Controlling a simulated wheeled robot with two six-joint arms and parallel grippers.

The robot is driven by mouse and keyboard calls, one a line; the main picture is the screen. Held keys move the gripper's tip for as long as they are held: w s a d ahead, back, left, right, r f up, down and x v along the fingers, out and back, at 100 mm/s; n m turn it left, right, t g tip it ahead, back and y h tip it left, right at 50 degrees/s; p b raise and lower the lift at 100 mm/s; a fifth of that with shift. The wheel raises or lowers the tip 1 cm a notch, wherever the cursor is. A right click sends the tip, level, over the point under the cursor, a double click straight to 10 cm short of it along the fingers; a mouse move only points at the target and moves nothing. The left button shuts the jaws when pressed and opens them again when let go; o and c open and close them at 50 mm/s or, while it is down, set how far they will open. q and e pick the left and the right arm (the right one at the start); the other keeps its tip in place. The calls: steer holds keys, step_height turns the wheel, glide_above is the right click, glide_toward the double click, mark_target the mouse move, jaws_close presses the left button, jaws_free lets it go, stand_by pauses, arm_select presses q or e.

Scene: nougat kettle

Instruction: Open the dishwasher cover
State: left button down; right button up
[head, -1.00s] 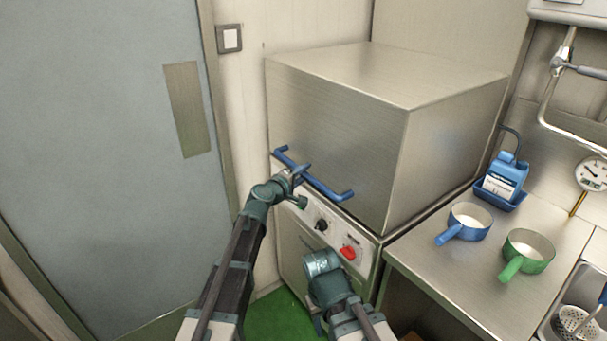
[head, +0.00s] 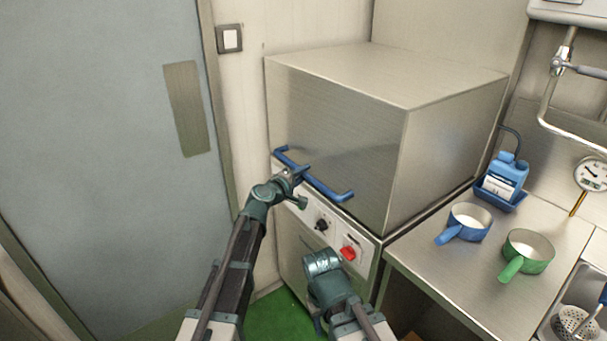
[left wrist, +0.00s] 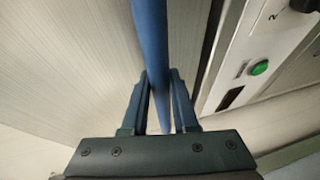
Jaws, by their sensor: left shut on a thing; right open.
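The dishwasher cover (head: 335,130) is a large steel box hood, down on the machine body with its control panel (head: 325,228) below. A blue bar handle (head: 330,190) runs along the lower front edge of the cover. My left gripper (head: 298,173) is shut on the handle, left of its middle. In the left wrist view the blue handle (left wrist: 150,40) passes between the fingers of the left gripper (left wrist: 160,95). My right gripper (head: 318,322) is low in front of the machine, clear of the handle; its fingers are mostly hidden by its own wrist.
A steel counter (head: 460,280) to the right holds a blue pan (head: 469,222), a green pan (head: 529,251) and a blue bottle (head: 506,175) in a tray. A grey door (head: 100,130) stands left. The space above the cover is free.

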arm_select(q)
steer(key=shift+r, duration=0.1)
stand_by(0.6)
steer(key=shift+w+r+p, duration=0.1)
steer(key=shift+r+p, duration=0.45)
steer(key=shift+p, duration=0.25)
step_height(320, 180, up, 34)
steer(key=p, duration=3.3)
steer(key=shift+p, duration=0.4)
steer(key=c, duration=0.7)
jaws_free()
steer(key=shift+s, duration=0.2)
